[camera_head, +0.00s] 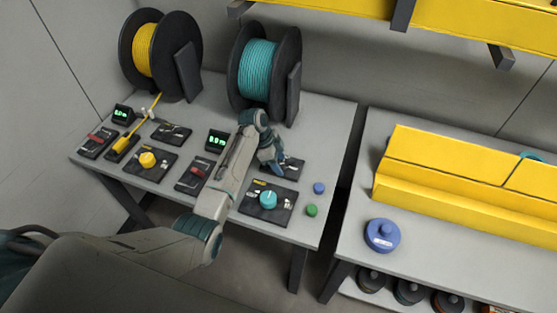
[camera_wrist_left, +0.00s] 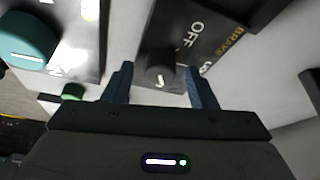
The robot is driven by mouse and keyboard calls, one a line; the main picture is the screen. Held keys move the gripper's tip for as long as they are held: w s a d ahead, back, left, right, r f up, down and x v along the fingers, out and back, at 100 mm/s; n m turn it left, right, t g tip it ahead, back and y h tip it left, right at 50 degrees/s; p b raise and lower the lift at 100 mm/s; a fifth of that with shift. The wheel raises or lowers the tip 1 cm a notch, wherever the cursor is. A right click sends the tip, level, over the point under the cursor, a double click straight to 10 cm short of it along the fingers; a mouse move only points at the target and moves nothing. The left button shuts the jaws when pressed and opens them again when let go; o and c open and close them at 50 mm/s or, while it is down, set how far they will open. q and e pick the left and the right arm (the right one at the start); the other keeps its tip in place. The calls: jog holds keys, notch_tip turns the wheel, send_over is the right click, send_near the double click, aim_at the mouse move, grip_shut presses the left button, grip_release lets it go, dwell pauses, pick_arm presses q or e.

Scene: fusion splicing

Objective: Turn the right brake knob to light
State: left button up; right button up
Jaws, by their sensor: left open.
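The right brake panel (camera_head: 292,168) is a dark plate on the right part of the grey bench, partly hidden behind my left gripper (camera_head: 270,162). In the left wrist view the small black brake knob (camera_wrist_left: 161,72) sits on its panel (camera_wrist_left: 208,38), which reads "OFF" and "BRAKE"; another label is partly covered by a finger. My left gripper (camera_wrist_left: 160,68) is open, with one finger on each side of the knob. I cannot tell whether the fingers touch it. The knob's white mark shows, but its exact setting is unclear. My right gripper is not in view.
A teal knob (camera_head: 268,199) on a dark panel is close in front, with blue (camera_head: 319,188) and green (camera_head: 311,210) buttons beside it. The teal spool (camera_head: 262,68) stands behind my gripper. A green display (camera_head: 216,140) and yellow knob (camera_head: 148,159) are to the left.

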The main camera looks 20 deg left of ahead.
pick_arm(q)
jog(key=shift+c, duration=0.6)
jog(key=c, duration=0.9)
jog(key=shift+o, duration=0.2)
jog(key=n+p, duration=0.2)
jog(key=n+t+p, duration=0.1)
jog(key=n+p, duration=0.1)
jog(key=shift+s+r+t+y, duration=0.15)
jog(key=shift+r+t+y, duration=0.05)
jog(key=shift+t+y, duration=0.1)
jog(key=n+t+y+p, duration=0.1)
jog(key=n+p, duration=0.2)
jog(key=n, duration=0.1)
jog(key=shift+d+n+p, duration=0.15)
jog(key=shift+n+p, duration=0.15)
jog(key=shift+f+n+t+y+p, duration=0.15)
jog(key=shift+n+y+p, duration=0.25)
jog(key=shift+n, duration=0.35)
jog(key=shift+f+n+t+y+p, duration=0.1)
jog(key=shift+n+t+y+p, duration=0.1)
jog(key=shift+n+p, duration=0.4)
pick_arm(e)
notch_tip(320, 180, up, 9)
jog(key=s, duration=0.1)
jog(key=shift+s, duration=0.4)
pick_arm(q)
jog(key=shift+n, duration=0.35)
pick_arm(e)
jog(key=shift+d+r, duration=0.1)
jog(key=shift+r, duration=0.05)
